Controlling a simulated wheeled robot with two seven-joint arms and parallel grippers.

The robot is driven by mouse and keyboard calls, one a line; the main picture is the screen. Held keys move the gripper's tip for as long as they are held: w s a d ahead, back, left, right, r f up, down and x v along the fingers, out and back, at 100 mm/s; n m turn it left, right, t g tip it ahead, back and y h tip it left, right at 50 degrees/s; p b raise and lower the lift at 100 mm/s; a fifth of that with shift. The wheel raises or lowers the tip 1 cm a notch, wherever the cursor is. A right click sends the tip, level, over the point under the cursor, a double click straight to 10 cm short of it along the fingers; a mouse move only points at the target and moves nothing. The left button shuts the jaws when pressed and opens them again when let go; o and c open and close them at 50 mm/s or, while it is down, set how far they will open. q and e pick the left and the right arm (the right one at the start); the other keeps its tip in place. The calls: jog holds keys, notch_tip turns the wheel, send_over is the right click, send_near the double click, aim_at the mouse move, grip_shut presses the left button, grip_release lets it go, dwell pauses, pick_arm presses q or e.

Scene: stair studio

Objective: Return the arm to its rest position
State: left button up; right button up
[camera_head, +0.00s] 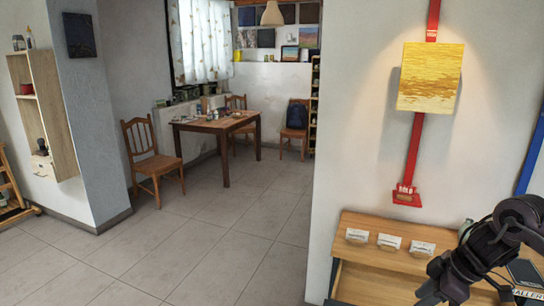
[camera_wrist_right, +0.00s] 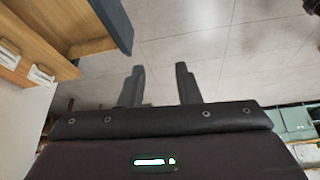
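My right arm (camera_head: 480,252) comes in at the lower right of the head view, bent in front of the wooden desk. Its lower end runs to the bottom edge of the picture. In the right wrist view my right gripper (camera_wrist_right: 159,70) has its two dark fingers apart, with nothing between them. Pale floor tiles show beyond the fingertips. My left arm and left gripper are not in view.
The wooden desk (camera_head: 368,283) with small white cards (camera_head: 389,241) stands close to my right arm. A yellow picture (camera_head: 430,77) hangs on a red strap above. A table (camera_head: 215,124) with chairs stands farther back. Tiled floor is clear at left.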

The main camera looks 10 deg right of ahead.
jog(key=w+a+f+t+y, duration=0.1)
jog(key=w+a+f, duration=0.2)
jog(key=w+f, duration=0.35)
jog(key=w+a+f+t+y, duration=0.1)
jog(key=w+a+f, duration=0.2)
jog(key=f, duration=0.7)
notch_tip(320, 180, down, 12)
jog(key=s+a+m+t, duration=0.1)
jog(key=m+t, duration=0.1)
jog(key=m, duration=0.1)
jog(key=s+a+f+m+g+h, duration=0.1)
jog(key=s+f, duration=0.4)
jog(key=f, duration=0.3)
jog(key=s+a+f+m+h, duration=0.1)
jog(key=s+a+f+h, duration=0.1)
jog(key=s+f, duration=0.45)
jog(key=s+a+f+m+g+h, duration=0.1)
jog(key=s+a+f, duration=0.1)
jog(key=s+f, duration=0.4)
jog(key=s+a+f+g+h, duration=0.1)
jog(key=s+f, duration=0.5)
jog(key=s, duration=1)
jog(key=s+a+f+m+g, duration=0.1)
jog(key=s+a+f+g, duration=0.2)
jog(key=s+f, duration=0.3)
jog(key=s+a, duration=0.1)
jog(key=s, duration=0.4)
jog(key=shift+s+a+m+h, duration=0.3)
jog(key=shift+s+h, duration=0.05)
jog(key=shift+h, duration=0.05)
